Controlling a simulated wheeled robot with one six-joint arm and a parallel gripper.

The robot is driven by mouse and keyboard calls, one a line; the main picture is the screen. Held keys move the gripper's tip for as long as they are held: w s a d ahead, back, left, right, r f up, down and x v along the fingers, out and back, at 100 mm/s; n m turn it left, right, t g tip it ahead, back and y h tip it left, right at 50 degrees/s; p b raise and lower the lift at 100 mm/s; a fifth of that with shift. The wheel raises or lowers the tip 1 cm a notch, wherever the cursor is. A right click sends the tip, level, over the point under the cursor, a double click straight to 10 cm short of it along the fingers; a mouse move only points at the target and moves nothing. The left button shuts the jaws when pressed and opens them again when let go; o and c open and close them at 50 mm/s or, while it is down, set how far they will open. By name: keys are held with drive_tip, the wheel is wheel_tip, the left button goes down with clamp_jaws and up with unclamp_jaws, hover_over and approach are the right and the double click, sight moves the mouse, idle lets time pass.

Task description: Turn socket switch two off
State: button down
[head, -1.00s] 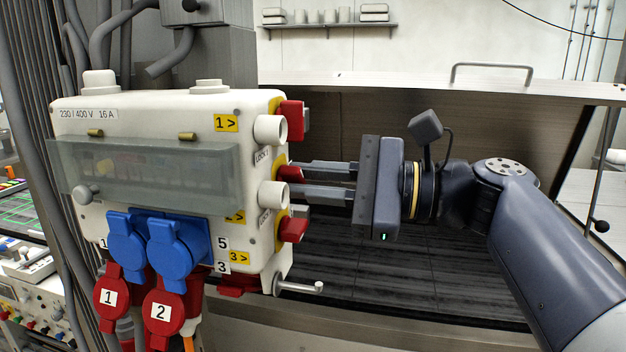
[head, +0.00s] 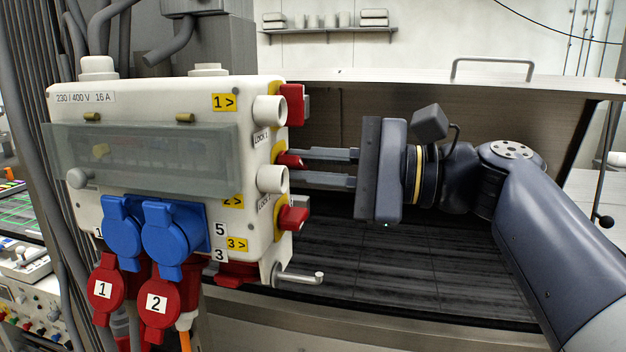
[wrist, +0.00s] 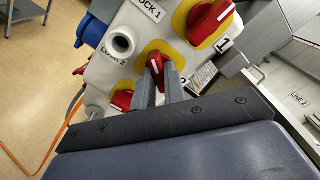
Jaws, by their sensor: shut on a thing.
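The white socket box (head: 150,100) fills the left of the head view, with three red rotary switches on its right side. Switch one (head: 292,104) is above and switch three (head: 292,217) below, both clear of the fingers.
Lock cylinders (head: 270,110) and (head: 273,179) stick out close to the fingers. A metal hook (head: 300,278) juts from the box's lower right. Blue sockets (head: 170,235) and red sockets (head: 158,302) are on the front. The dark hood opening (head: 400,275) lies behind my arm.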

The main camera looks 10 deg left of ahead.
drive_tip(key=shift+n+b, duration=2.2)
drive_tip(key=shift+n, duration=1)
drive_tip(key=c, duration=1.5)
unclamp_jaws()
drive_tip(key=shift+o, duration=0.2)
drive_tip(key=d+b, duration=0.1)
drive_tip(key=d, duration=0.9)
drive_tip(key=shift+s+d, duration=0.4)
drive_tip(key=shift+s, duration=0.05)
drive_tip(key=shift+a, duration=0.1)
